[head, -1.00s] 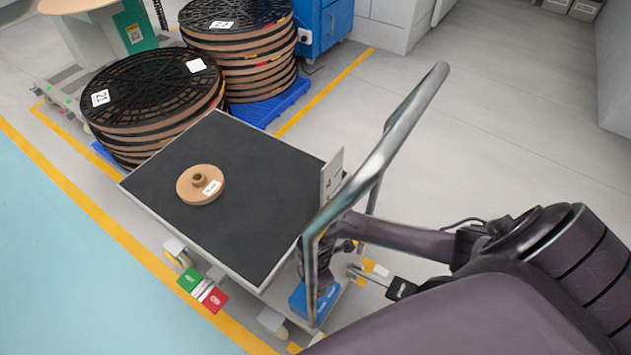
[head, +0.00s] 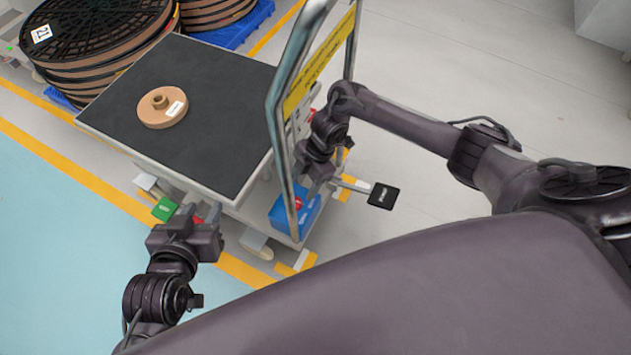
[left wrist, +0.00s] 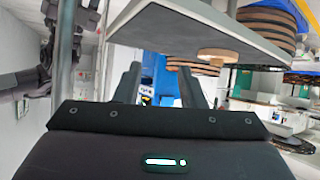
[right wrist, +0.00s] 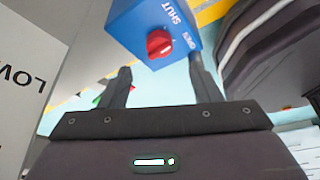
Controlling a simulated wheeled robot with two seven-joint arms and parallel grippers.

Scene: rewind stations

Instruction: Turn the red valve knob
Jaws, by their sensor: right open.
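The red valve knob (right wrist: 159,44) sits on the face of a blue box (right wrist: 150,22) marked SHUT and OPEN in the right wrist view. In the head view the knob (head: 297,203) is on the blue box low behind the cart handle. My right gripper (head: 310,176) is just above the box, empty. Its fingers (right wrist: 160,72) are apart, and the knob shows between and beyond their tips, with no clear contact. My left gripper (head: 205,232) is beside the cart's front side. Its fingers (left wrist: 160,82) are apart with nothing between them.
The cart's dark deck (head: 215,95) carries a tan disc (head: 162,107). The cart's metal handle (head: 283,120) rises close beside my right arm. A black pedal (head: 383,195) sticks out at the cart's base. Stacked reels (head: 95,45) stand behind. Floor to the right is open.

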